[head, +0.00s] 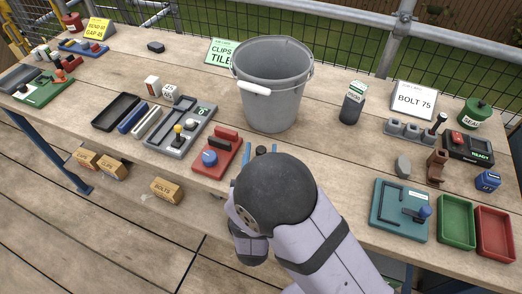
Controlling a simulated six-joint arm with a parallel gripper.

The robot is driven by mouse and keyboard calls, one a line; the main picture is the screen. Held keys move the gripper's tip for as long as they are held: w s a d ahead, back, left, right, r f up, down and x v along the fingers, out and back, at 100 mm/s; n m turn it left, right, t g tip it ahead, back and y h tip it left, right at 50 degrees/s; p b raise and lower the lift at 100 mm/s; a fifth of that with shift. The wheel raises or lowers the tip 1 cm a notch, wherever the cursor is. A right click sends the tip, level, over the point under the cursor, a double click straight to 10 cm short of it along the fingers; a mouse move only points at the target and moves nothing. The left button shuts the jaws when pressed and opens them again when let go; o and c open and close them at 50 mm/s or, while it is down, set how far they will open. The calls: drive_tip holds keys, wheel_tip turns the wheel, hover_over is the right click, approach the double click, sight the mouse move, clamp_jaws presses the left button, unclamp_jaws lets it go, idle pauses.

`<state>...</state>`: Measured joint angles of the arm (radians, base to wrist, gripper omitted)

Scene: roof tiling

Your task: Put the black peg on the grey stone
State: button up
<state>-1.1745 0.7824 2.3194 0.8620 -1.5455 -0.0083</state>
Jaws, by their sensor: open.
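A dark upright peg (440,121), which looks like the black peg, stands at the right end of a grey block rack (405,130) on the right side of the table. The grey stone (403,166) lies on bare wood in front of the rack, just left of a brown holder. Nothing is on top of the stone. My arm rises from the bottom middle, and its dark round joint covers the front middle of the table. My gripper is hidden behind this joint; I cannot make out its fingers. The peg and the stone are both clear of my arm.
A brown holder (437,165) stands close right of the stone. A teal tray (401,211), a green tray (457,222) and a red tray (494,234) lie in front. A grey bucket (272,105) stands mid-table. A "BOLT 75" sign (414,101) stands behind the rack.

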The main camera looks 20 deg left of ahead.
drive_tip(key=shift+w+a, duration=0.2)
drive_tip(key=shift+w, duration=0.35)
drive_tip(key=shift+c, duration=0.7)
clamp_jaws()
drive_tip(key=shift+r, duration=0.1)
drive_tip(key=shift+r, duration=4.85)
wheel_tip(320, 180, up, 10)
drive_tip(key=r+p, duration=0.1)
drive_tip(key=p, duration=1)
hover_over(261, 149)
drive_tip(key=shift+f, duration=0.25)
